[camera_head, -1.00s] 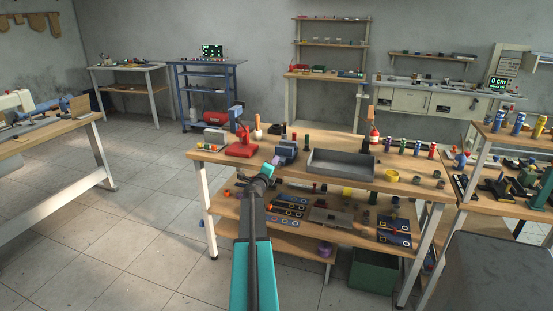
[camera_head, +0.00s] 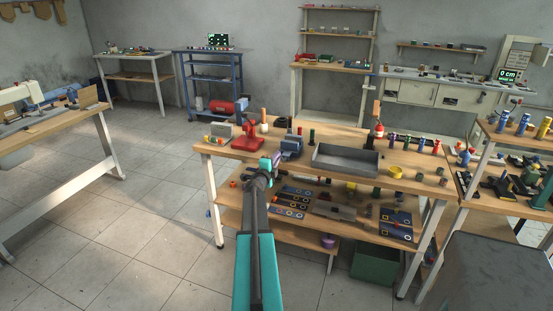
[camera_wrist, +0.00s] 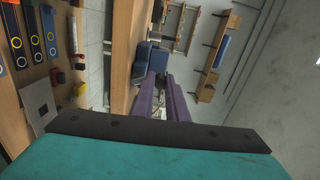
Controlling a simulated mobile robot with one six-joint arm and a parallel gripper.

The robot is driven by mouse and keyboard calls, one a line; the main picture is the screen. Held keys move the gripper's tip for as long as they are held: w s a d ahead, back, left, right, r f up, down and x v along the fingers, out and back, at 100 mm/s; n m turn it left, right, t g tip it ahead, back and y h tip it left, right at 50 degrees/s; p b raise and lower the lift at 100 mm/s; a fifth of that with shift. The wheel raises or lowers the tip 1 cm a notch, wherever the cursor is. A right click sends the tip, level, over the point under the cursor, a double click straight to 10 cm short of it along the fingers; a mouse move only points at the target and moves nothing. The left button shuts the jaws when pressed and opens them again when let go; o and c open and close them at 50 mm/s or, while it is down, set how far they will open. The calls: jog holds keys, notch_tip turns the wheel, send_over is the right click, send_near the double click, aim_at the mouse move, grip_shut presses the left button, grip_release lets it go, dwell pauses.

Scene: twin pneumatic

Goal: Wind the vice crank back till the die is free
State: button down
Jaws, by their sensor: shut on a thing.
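The vice (camera_head: 291,145) is a blue-grey block on the wooden workbench, between a red press and a grey tray. It also shows as a dark blue body in the wrist view (camera_wrist: 150,58). My gripper (camera_head: 275,160) is at the vice's near left side, over the bench's front edge. In the wrist view its two purple fingers (camera_wrist: 168,92) point at the vice and are close together. They are shut on the vice crank, which is mostly hidden by the fingers. I cannot make out the die in the vice jaws.
The red press (camera_head: 247,136) stands left of the vice, and the grey tray (camera_head: 345,170) stands right of it. A lower shelf (camera_head: 232,220) with dark panels lies under the bench top. A green bin (camera_head: 375,264) stands on the floor. The floor at left is clear.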

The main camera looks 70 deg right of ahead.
jog(key=c, duration=1.7)
grip_release()
jog(key=shift+c, duration=0.2)
jog(key=shift+a, duration=0.1)
jog(key=a+b, duration=0.2)
jog(key=a, duration=1.1)
jog(key=shift+s+a, duration=0.3)
jog(key=shift+s, duration=0.1)
